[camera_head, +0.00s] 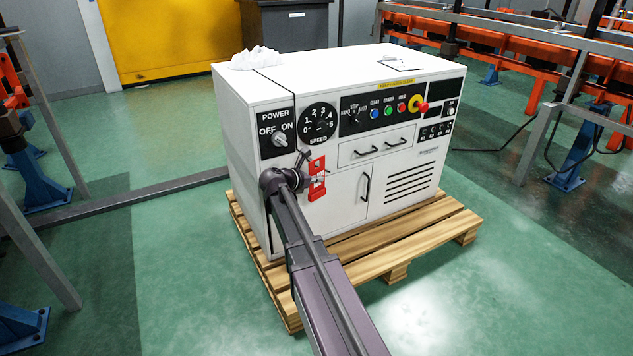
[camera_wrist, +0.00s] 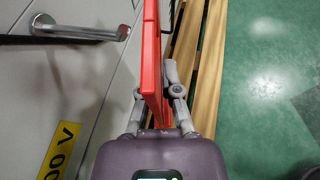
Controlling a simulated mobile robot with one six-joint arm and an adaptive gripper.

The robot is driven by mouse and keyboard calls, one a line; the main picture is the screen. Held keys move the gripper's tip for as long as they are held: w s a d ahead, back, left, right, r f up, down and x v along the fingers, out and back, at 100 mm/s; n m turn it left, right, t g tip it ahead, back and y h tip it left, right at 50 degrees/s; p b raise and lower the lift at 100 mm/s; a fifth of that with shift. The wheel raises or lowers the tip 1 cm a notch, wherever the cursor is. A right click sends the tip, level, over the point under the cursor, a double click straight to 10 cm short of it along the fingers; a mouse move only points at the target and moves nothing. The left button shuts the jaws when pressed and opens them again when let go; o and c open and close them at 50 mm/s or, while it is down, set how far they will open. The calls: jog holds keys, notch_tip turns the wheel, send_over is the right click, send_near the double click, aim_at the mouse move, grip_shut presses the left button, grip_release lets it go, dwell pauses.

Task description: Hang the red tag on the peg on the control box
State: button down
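The red tag (camera_head: 317,166) is in front of the left part of the white control box's (camera_head: 345,100) front face. It also shows nearly edge-on in the wrist view (camera_wrist: 151,60). My gripper (camera_wrist: 158,92) is shut on the tag, with a finger on each side of it. In the head view my gripper (camera_head: 304,176) is just left of the tag. A metal peg (camera_wrist: 85,31) sticks out from the box face in the wrist view. Its tip is close to the tag's left side, with a small gap. The tag's hole cannot be made out there.
The box stands on a wooden pallet (camera_head: 420,243). Its front has a power switch (camera_head: 280,140), a speed dial, buttons, a red knob and handles such as the door handle (camera_head: 365,188). A yellow label (camera_wrist: 58,152) is below the peg. Green floor (camera_head: 520,270) is clear at right.

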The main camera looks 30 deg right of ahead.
jog(key=shift+w+f, duration=0.1)
jog(key=shift+w, duration=1.2)
jog(key=shift+w+f+b, duration=0.4)
jog(key=shift+w+b, duration=0.1)
jog(key=shift+w, duration=0.1)
jog(key=c, duration=0.7)
grip_release()
jog(key=shift+a, duration=0.1)
